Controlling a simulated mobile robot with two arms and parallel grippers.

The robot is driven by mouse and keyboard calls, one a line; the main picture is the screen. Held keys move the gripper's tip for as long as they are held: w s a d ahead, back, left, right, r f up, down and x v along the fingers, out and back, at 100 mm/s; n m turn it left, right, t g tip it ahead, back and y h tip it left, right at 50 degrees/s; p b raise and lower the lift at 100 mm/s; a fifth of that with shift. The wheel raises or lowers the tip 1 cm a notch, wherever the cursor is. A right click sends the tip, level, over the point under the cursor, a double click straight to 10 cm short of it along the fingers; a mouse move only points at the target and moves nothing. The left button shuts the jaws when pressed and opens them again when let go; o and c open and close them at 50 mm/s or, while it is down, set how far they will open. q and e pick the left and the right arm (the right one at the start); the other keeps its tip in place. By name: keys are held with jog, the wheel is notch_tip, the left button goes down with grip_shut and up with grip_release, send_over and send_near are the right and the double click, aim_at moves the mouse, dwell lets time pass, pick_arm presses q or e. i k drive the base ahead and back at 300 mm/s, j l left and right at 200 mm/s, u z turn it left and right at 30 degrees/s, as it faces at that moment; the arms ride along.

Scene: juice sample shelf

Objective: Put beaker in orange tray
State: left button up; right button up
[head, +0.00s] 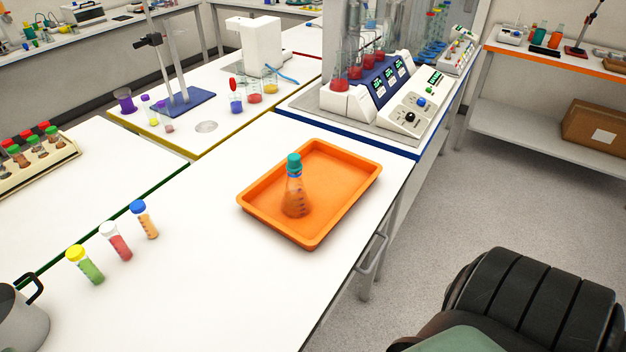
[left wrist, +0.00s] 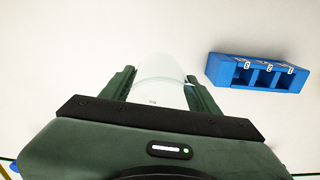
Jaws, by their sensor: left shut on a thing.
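In the left wrist view my left gripper (left wrist: 160,76) is shut on a clear, see-through beaker (left wrist: 161,92), whose curved rim and faint marking show between the two green fingers. Its lower part is hard to make out against the white surface. Neither this gripper nor the held beaker shows in the head view. The orange tray (head: 259,223) lies on the white bench in the head view. A conical flask (head: 295,198) with a teal stopper stands upright in it, left of the tray's middle. My right gripper is not in view.
A blue slotted block (left wrist: 262,72) lies right of my left gripper in the left wrist view. Yellow-, white- and blue-capped tubes (head: 117,241) stand left of the tray. A metal pot (head: 20,322) is at the lower left. The tray's far right part is empty.

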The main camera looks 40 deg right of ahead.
aim_at(327, 178)
jog(key=k+l+z, duration=0.1)
jog(key=k+z, duration=0.15)
jog(key=k, duration=0.4)
jog(key=i+l+z, duration=0.15)
jog(key=z, duration=0.25)
jog(key=i+l+z, duration=0.15)
jog(key=z, duration=0.25)
jog(key=i+l+z, duration=0.1)
jog(key=z, duration=0.3)
jog(key=i+l, duration=0.1)
jog(key=i, duration=0.5)
jog(key=i+l, duration=0.1)
jog(key=i, duration=0.55)
